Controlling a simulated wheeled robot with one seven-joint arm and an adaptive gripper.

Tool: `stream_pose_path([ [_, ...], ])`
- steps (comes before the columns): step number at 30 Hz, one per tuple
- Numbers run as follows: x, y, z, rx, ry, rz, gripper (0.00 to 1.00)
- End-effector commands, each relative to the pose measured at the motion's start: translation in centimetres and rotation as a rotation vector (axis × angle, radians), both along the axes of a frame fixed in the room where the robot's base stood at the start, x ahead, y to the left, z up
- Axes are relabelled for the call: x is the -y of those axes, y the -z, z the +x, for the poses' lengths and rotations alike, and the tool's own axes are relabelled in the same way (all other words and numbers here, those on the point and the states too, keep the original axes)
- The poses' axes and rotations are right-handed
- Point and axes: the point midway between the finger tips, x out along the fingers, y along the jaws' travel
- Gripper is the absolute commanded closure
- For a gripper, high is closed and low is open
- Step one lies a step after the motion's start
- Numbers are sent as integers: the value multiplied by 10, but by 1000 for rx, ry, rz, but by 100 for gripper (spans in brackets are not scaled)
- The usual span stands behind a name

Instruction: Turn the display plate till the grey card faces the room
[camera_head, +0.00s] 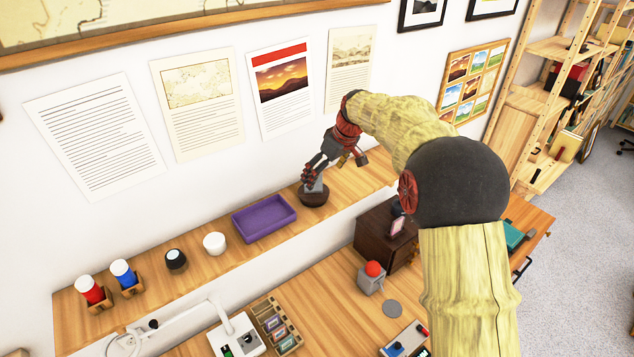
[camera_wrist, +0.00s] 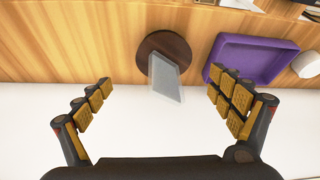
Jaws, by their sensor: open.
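The display plate is a round dark brown base (camera_wrist: 152,42) on the wooden wall shelf, with a grey card (camera_wrist: 166,80) standing on it. In the head view, the base (camera_head: 314,197) sits right of the purple tray, and the card is partly hidden by my fingers. In the wrist view, the card appears between my fingers, tilted in the picture, with one broad pale face showing. My gripper (camera_head: 311,174) is open over the plate, a finger on either side of the card. I see no finger touching the card in the wrist view.
The purple tray (camera_head: 264,218) is close to the left of the plate and also shows in the wrist view (camera_wrist: 250,60). A white cup (camera_head: 214,243) and a dark round object (camera_head: 176,260) are farther left. The wall with pinned prints (camera_head: 280,88) rises behind the shelf.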

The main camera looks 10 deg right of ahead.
Motion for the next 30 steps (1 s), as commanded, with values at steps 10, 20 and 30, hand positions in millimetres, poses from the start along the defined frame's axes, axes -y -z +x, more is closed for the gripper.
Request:
stream_pose_path([
  [10,-5,17,3,8,-68,-20,4],
  [20,-15,60,19,10,-65,-19,4],
  [30,-18,73,23,11,-65,-21,4],
])
